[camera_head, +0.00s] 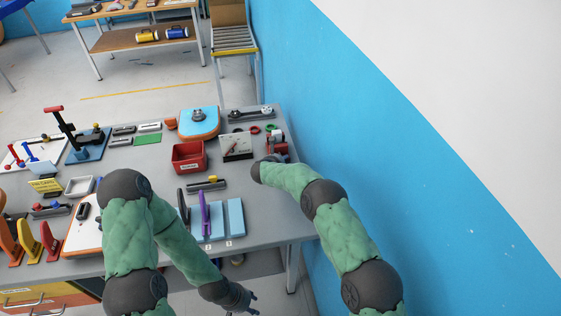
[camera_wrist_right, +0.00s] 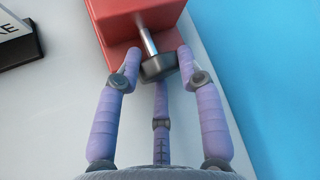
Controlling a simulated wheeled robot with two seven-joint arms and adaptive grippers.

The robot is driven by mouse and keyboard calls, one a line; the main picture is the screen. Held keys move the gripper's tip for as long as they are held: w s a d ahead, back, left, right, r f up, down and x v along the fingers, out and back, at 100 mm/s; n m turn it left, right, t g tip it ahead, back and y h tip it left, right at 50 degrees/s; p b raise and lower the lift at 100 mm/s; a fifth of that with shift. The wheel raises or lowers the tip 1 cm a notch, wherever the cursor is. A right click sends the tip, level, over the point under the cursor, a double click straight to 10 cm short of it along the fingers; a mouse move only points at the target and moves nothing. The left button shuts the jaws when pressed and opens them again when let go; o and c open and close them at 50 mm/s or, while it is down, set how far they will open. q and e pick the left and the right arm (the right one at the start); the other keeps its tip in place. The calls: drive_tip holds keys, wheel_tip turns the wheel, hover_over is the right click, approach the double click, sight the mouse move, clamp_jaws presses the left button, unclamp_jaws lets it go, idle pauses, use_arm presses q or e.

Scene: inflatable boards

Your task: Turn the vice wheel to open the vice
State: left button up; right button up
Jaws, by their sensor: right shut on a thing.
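The red vice (camera_head: 277,146) stands near the right edge of the grey table, and its body (camera_wrist_right: 140,22) fills the top of the right wrist view. A metal screw shaft comes out of it to a dark vice wheel (camera_wrist_right: 158,67). My right gripper (camera_wrist_right: 160,75) has its purple fingers around the wheel and is shut on it. In the head view the right arm's wrist hides the right fingers and the wheel. My left gripper (camera_head: 250,303) hangs low in front of the table, its fingers apart and empty.
The blue wall (camera_head: 330,130) is close on the right. Light-blue boards (camera_head: 236,217) lie at the front.

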drive_tip(key=shift+w+a+r, duration=0.1)
drive_tip(key=shift+a+r, duration=0.05)
drive_tip(key=shift+r, duration=0.1)
drive_tip(key=o, duration=1)
drive_tip(key=shift+o, duration=1)
drive_tip(key=shift+a, duration=0.1)
drive_tip(key=shift+f, duration=0.15)
drive_tip(key=shift+v, duration=4)
